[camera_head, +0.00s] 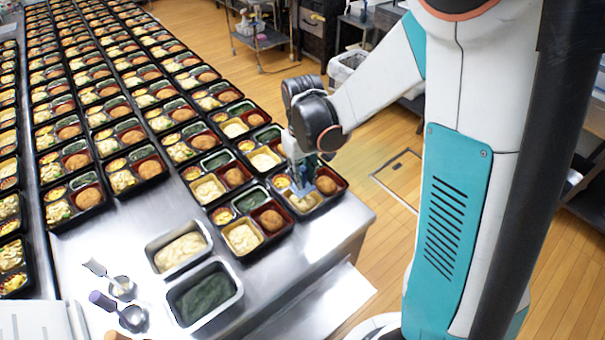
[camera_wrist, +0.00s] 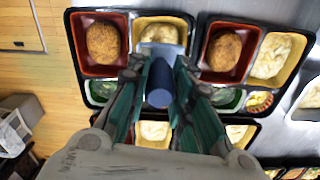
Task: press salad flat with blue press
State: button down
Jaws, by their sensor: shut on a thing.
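My gripper (camera_head: 301,165) is shut on the blue handle of the blue press (camera_wrist: 160,86). It holds the press over the black bento tray (camera_head: 345,196) nearest the table's right edge. In the wrist view, the press's lighter blue plate (camera_wrist: 176,52) overlaps the near side of the yellow salad compartment. The pale salad (camera_wrist: 158,32) shows beyond it. I cannot tell whether the plate touches the salad. A brown croquette (camera_wrist: 103,42) lies in the red compartment beside it. The press and fingers hide much of the tray's nearer half.
Rows of filled bento trays (camera_head: 110,130) cover the table, close beside this tray. A metal pan of pale salad (camera_head: 180,252) and a metal pan of greens (camera_head: 205,297) stand in front. Metal utensils (camera_head: 122,287) lie at left. The steel tabletop (camera_head: 325,232) is bare near its right edge.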

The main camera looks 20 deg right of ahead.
jog(key=shift+f+b, duration=2.85)
jog(key=shift+f, duration=0.2)
dwell(3.9)
jog(key=shift+r, duration=0.1)
dwell(0.9)
